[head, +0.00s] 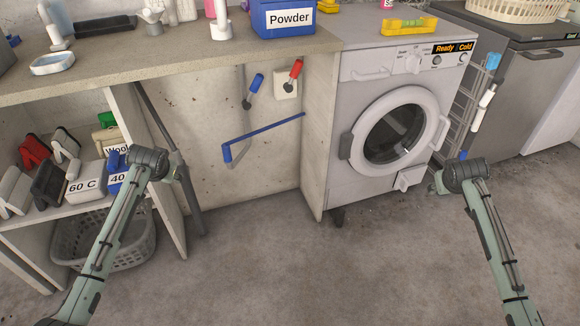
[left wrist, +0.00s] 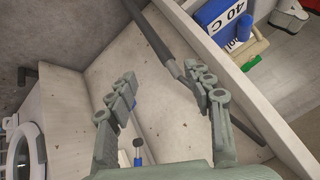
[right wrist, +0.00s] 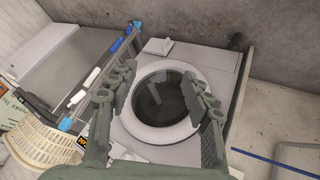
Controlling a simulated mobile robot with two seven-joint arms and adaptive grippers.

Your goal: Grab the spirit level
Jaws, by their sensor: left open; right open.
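The yellow spirit level (head: 409,27) lies on top of the white washing machine, near its front edge, at the upper right of the head view. A small green vial shows at its middle. My right gripper shows in the right wrist view (right wrist: 160,95), open and empty, in front of the washing machine and below its top. My left gripper shows in the left wrist view (left wrist: 165,95), open and empty, near the shelf side under the counter, well to the left of the level. I cannot make out the spirit level in either wrist view.
A blue Powder box (head: 284,19) stands on the counter (head: 190,55), left of the washing machine (head: 395,125). The washing machine's top has free room around the level.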

